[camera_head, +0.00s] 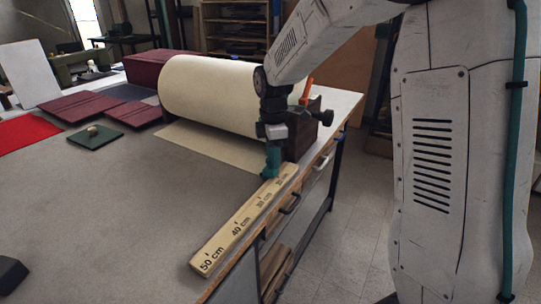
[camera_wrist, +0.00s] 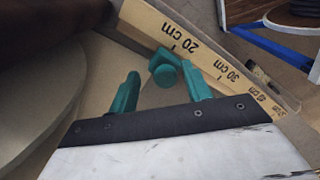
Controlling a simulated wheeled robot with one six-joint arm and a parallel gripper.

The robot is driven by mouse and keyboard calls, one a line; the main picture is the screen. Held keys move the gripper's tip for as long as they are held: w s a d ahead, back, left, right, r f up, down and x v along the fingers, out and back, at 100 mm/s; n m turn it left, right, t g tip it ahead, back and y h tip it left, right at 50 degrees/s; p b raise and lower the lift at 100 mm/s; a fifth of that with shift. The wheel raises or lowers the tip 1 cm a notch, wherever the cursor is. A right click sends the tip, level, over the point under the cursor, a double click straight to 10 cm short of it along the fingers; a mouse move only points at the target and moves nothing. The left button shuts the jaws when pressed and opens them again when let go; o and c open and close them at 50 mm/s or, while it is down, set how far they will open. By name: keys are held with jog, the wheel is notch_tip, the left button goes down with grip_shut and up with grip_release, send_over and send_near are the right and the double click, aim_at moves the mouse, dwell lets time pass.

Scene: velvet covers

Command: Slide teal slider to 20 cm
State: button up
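A wooden ruler rail (camera_head: 228,242) runs along the table's right edge, marked from 50 cm at the near end to lower values at the far end. In the wrist view the rail (camera_wrist: 207,60) shows 20 cm and 30 cm. The teal slider (camera_wrist: 165,72) has a round knob and sits at the rail's edge close beside the 20 cm mark. My gripper (camera_wrist: 161,72) is open, with one teal finger on each side of the knob and gaps showing. In the head view my gripper (camera_head: 270,162) is low over the rail's far end, and the slider cannot be told apart from the fingers.
A large cream fabric roll (camera_head: 215,92) lies behind my gripper, with a dark block holder (camera_head: 302,128) at its end. Burgundy folded covers (camera_head: 95,105) and a green pad (camera_head: 95,137) with a small knob lie at left. The table's middle is clear.

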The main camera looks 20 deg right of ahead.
jog(key=shift+a, duration=0.2)
jog(key=shift+r, duration=0.35)
notch_tip(320, 180, up, 7)
jog(key=shift+r, duration=0.1)
dwell(0.4)
jog(key=shift+s+m, duration=0.1)
jog(key=shift+m, duration=0.5)
jog(key=s+r+m, duration=0.1)
jog(key=s+m, duration=0.6)
jog(key=s, duration=0.9)
jog(key=s+r+m+t, duration=0.1)
jog(key=s+m, duration=0.7)
jog(key=s, duration=0.8)
jog(key=shift+s+r, duration=0.25)
jog(key=shift+r, duration=0.05)
